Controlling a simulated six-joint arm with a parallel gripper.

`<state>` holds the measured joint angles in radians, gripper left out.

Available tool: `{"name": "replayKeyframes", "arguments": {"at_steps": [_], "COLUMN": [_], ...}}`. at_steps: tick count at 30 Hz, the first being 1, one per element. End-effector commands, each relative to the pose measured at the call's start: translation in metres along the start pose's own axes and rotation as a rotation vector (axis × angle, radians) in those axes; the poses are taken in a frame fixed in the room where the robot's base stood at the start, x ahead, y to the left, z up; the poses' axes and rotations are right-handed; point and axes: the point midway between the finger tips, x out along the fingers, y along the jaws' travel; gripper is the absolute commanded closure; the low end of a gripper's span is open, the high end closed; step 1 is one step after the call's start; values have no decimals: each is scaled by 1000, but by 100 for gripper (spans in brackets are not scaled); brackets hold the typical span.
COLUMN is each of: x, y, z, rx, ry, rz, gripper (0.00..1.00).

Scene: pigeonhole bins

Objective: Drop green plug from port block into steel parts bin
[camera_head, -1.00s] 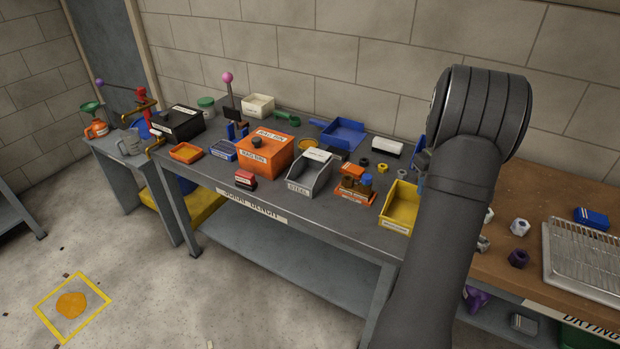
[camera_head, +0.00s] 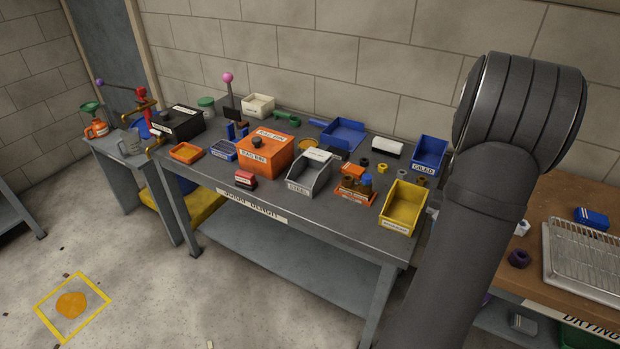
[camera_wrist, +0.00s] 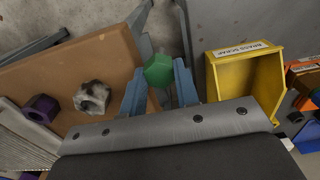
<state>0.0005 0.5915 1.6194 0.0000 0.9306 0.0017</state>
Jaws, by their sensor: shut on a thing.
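My gripper (camera_wrist: 160,74) shows in the wrist view, shut on the green plug (camera_wrist: 158,69), a six-sided piece between its two blue-grey fingers. The plug is held near the gap between the brown bench and the grey bench. In the head view my arm hides the gripper and plug. The steel parts bin (camera_head: 299,188), a grey open-topped bin labelled STEEL, stands on the grey bench, left of my arm and well apart from it. The likely port block (camera_head: 354,194), orange with brown and blue pieces on it, stands right of that bin.
A yellow bin (camera_head: 396,224) stands by the grey bench's right end; it also shows in the wrist view (camera_wrist: 214,82). A blue OILED bin (camera_head: 429,153) is behind it. An orange rag bin (camera_head: 266,163) stands left of the steel bin. Nuts lie on the brown bench (camera_wrist: 85,68).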

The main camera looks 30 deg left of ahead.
Motion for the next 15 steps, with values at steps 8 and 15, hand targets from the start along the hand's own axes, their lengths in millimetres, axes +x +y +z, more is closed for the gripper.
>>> {"name": "replayKeyframes", "arguments": {"at_steps": [8, 15], "x": [0, -7], "y": [0, -1], "z": [0, -9], "rx": [-2, 32], "ry": [0, 1], "rz": [0, 0], "gripper": [100, 100]}}
